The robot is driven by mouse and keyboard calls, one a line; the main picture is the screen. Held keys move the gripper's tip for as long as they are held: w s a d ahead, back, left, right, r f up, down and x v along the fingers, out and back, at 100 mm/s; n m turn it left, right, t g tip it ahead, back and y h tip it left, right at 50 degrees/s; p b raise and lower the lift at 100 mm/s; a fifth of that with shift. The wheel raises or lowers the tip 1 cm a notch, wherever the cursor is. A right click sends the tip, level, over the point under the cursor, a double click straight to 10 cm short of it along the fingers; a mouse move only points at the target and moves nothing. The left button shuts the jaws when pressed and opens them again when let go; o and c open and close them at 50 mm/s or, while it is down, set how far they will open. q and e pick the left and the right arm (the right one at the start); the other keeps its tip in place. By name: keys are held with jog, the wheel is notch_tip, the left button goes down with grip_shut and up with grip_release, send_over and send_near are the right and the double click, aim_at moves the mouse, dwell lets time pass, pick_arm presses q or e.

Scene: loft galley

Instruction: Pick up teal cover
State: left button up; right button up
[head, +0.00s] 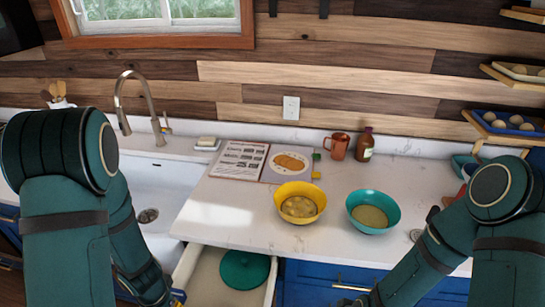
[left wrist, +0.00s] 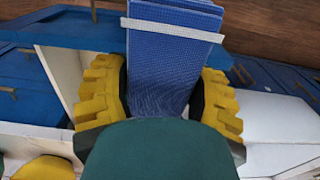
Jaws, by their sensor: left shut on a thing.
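The teal cover (head: 245,270), a round lid with a small knob, lies in the open white drawer (head: 205,277) below the counter. My left gripper (head: 178,297) is at the bottom edge of the head view, left of the drawer and apart from the cover. In the left wrist view its yellow fingers (left wrist: 160,98) are shut on a blue cloth-like thing (left wrist: 174,65) with a white stripe. My right gripper (head: 350,301) barely shows at the bottom edge of the head view, and its fingers cannot be made out.
A yellow bowl (head: 300,203) and a teal bowl (head: 373,211) with contents stand on the counter (head: 225,215). An open book (head: 262,162), a copper mug (head: 336,146) and a brown bottle (head: 365,145) are behind. The sink (head: 160,190) is at left.

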pick_arm(q)
jog(key=w+d+f+n+b, duration=0.1)
jog(key=w+d+f+b, duration=0.3)
jog(key=w+d+b, duration=0.5)
jog(key=d+b, duration=0.2)
jog(key=shift+w+d+f, duration=0.3)
jog(key=shift+w+d, duration=0.05)
